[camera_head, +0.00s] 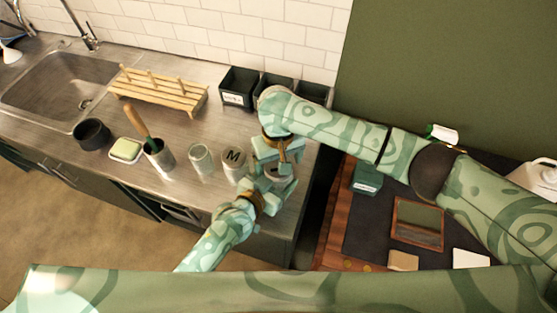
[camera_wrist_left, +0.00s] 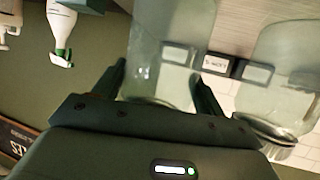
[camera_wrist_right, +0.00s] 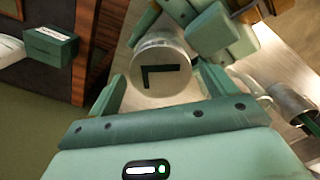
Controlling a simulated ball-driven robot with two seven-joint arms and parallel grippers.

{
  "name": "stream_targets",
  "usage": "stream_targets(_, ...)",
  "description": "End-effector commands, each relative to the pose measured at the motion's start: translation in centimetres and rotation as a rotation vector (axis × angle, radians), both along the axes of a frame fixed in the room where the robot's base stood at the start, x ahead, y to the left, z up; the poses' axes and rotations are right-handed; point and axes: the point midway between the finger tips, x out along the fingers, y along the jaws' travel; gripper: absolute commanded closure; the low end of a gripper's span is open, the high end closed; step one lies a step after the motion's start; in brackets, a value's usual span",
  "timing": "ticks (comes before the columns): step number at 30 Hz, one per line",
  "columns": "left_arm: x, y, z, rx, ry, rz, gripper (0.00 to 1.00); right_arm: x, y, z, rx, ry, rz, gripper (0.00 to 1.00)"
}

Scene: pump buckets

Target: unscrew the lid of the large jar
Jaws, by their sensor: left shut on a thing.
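The large jar's lid (camera_wrist_right: 165,52) is a round metal disc marked "L" in the right wrist view. The clear glass body of the large jar (camera_wrist_left: 160,65) stands between my left fingers in the left wrist view. My left gripper (camera_head: 268,190) is shut on the jar's body from the near side; it also shows in the right wrist view. My right gripper (camera_head: 277,160) is over the jar from above. Its fingers are spread on either side of the lid, open. In the head view, both grippers hide most of the jar.
The M-marked jar (camera_head: 234,162) and a smaller jar (camera_head: 200,158) stand just left. Further left are a utensil pot (camera_head: 160,160), sponge dish (camera_head: 126,150) and black bowl (camera_head: 92,134). Dark bins (camera_head: 238,90) and a wooden rack (camera_head: 158,92) are behind. The counter's edge is close on the right.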

Motion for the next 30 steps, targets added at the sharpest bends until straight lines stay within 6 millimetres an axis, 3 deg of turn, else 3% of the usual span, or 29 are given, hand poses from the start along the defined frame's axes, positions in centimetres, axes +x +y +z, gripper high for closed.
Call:
stream_targets(8, 0.0, 0.0, -0.1, 0.001, 0.002, 0.0, 0.92, 0.0, 0.1, 0.1, 0.002, 0.001, -0.001, 0.13)
stream_targets(15, 0.0, 0.0, -0.1, 0.001, 0.002, 0.0, 0.92, 0.0, 0.1, 3.4, 0.003, -0.001, 0.001, 0.13)
stream_targets(20, 0.0, 0.0, -0.1, 0.001, 0.002, 0.0, 0.92, 0.0, 0.0, 4.5, 0.001, 0.0, -0.004, 0.16)
stream_targets(30, 0.0, 0.0, -0.1, 0.001, 0.002, 0.0, 0.92, 0.0, 0.0, 7.6, 0.0, 0.0, -0.284, 0.16)
